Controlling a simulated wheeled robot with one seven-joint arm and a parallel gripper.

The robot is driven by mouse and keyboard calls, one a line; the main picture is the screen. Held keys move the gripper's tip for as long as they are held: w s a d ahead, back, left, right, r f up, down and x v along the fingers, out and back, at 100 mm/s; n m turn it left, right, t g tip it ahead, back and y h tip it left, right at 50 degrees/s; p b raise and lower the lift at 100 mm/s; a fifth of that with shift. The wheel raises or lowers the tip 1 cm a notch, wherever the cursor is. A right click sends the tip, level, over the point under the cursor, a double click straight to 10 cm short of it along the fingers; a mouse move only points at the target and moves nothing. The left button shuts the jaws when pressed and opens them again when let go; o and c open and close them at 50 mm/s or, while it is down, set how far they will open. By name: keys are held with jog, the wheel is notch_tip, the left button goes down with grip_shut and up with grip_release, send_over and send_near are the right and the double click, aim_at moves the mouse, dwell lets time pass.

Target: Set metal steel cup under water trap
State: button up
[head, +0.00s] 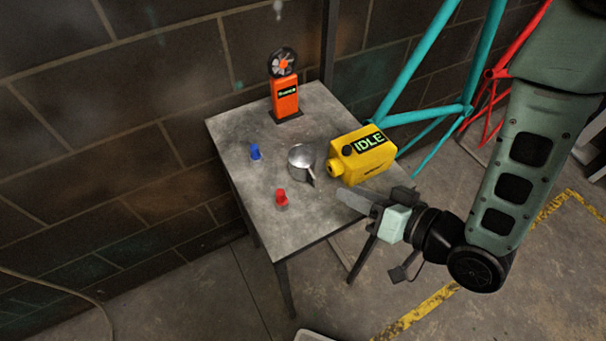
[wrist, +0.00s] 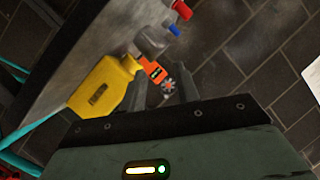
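The metal steel cup (head: 301,158), a small grey cup with a short dark handle, stands on the metal table near its middle. It also shows in the wrist view (wrist: 150,42). My gripper (head: 372,200) is at the table's right front edge, to the right of the cup and apart from it. Its fingers show as grey posts in the wrist view (wrist: 157,95), with an empty gap between them. I cannot make out a water trap for certain; a small pale thing (head: 278,8) hangs at the top edge of the head view.
A yellow box marked IDLE (head: 366,157) sits right of the cup, close to my gripper. A red piece (head: 282,198), a blue piece (head: 256,152) and an orange fan meter (head: 285,98) stand on the grey table (head: 240,120). Bicycle frames (head: 425,75) are behind right.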

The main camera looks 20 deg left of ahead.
aim_at(305, 169)
jog(key=x, duration=0.4)
jog(key=shift+a+r+b, duration=0.1)
jog(key=shift+b, duration=0.25)
jog(key=shift+w+d+f+p+x, duration=0.1)
jog(key=shift+p+x, duration=0.35)
jog(key=shift+x, duration=0.5)
jog(key=shift+w+d+f+p+x, duration=0.15)
jog(key=shift+p+x, duration=0.25)
jog(key=shift+x, duration=0.6)
jog(key=shift+w+f+p+x, duration=0.1)
jog(key=shift+p+x, duration=0.35)
jog(key=shift+x, duration=0.5)
jog(key=shift+c, duration=0.2)
jog(key=shift+r, duration=0.1)
grip_shut()
